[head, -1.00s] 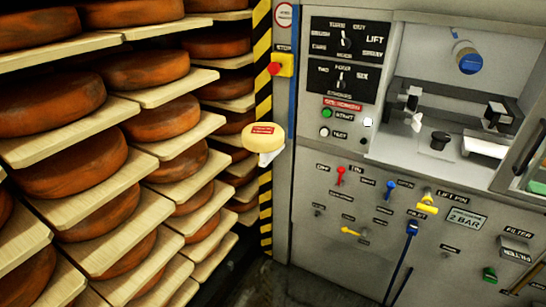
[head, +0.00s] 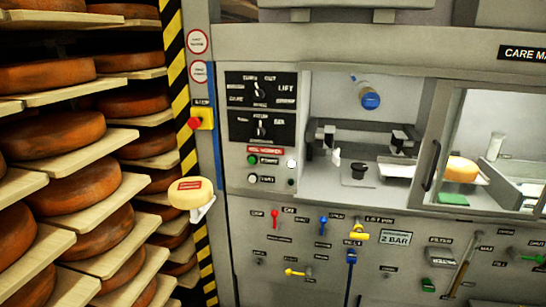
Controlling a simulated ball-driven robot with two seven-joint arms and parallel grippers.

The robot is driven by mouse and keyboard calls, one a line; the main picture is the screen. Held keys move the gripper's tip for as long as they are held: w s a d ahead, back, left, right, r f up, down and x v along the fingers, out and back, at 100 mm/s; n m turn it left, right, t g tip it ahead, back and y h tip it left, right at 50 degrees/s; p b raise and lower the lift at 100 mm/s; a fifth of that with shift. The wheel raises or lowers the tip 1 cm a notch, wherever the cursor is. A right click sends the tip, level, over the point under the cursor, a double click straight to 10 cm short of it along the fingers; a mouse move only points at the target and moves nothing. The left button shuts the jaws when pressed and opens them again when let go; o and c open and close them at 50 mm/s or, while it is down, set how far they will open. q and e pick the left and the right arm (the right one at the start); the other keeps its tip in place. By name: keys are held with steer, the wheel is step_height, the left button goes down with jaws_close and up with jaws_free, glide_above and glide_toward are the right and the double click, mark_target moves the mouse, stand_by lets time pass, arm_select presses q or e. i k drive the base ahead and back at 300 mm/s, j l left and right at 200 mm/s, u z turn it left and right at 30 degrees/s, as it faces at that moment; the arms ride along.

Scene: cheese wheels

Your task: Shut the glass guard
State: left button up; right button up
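The glass guard (head: 443,120) is a clear panel in a grey frame with a black upright handle (head: 431,166) near its left edge. It stands over the right part of the machine's bay. The left part of the bay (head: 345,98) is uncovered, with a blue-capped cylinder (head: 369,98), black clamp-like parts and a dark round post (head: 358,171) inside. Behind the glass I see a yellow cheese (head: 463,169) and a pale plate. Neither of my grippers is in view.
Shelves of orange-brown cheese wheels (head: 50,134) fill the left. A small yellow cheese (head: 187,193) sits on a white support by the striped post (head: 180,100). A red stop button (head: 195,123), knobs and coloured levers (head: 275,217) cover the machine's front.

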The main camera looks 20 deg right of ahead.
mark_target(431, 148)
steer(key=z, duration=1.9)
